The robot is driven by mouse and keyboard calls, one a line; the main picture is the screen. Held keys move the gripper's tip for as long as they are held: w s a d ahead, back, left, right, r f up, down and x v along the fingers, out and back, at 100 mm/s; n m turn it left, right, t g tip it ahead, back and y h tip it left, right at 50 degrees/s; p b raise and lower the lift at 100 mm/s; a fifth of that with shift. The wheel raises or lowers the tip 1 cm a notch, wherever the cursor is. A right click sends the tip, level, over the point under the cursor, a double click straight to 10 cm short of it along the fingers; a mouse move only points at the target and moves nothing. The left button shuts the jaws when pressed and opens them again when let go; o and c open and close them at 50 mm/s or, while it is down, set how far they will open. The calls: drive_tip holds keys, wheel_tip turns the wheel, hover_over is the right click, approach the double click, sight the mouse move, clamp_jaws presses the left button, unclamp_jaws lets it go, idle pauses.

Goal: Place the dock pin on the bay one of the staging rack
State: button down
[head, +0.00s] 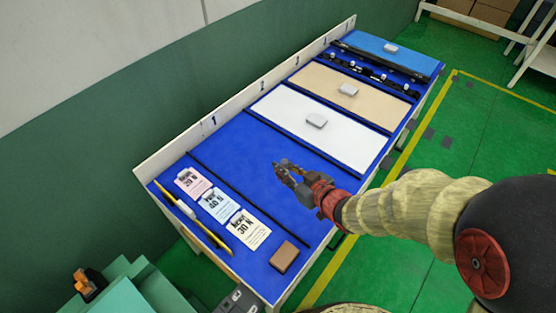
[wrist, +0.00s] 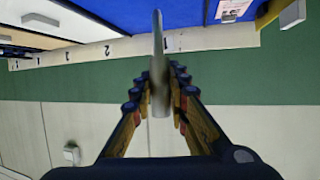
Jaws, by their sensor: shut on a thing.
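The staging rack (head: 240,150) is a long blue-topped table with a pale back board marked with numbers. Bay one is the bare blue section (head: 250,165) by the "1", between a black strip and a white panel. My gripper (head: 283,170) is over this section in the head view; its height above it is hard to judge. In the wrist view my gripper (wrist: 160,85) is shut on a long grey pin (wrist: 158,50), apparently the dock pin, which points away from the palm. The pin cannot be made out clearly in the head view.
A white panel (head: 345,140) and a tan panel (head: 380,95), each with a small pale block, fill the farther bays. Printed cards (head: 218,203), a yellow stick (head: 185,215) and a brown block (head: 284,257) lie at the near end. A green wall (head: 100,120) stands behind.

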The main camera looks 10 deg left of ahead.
drive_tip(key=shift+w+a+f+b, duration=0.3)
drive_tip(key=shift+w+f+b, duration=0.7)
drive_tip(key=shift+w+f, duration=1.05)
drive_tip(key=shift+w+a+f+b, duration=0.35)
drive_tip(key=shift+w+f+b, duration=0.7)
drive_tip(key=shift+w+f, duration=1)
drive_tip(key=shift+w+a+f+b, duration=0.3)
drive_tip(key=shift+w+f+b, duration=0.7)
drive_tip(key=shift+w+f, duration=1.05)
drive_tip(key=shift+s, duration=0.1)
drive_tip(key=shift+f, duration=0.2)
drive_tip(key=c, duration=1.7)
unclamp_jaws()
drive_tip(key=shift+c, duration=0.2)
drive_tip(key=shift+r, duration=0.15)
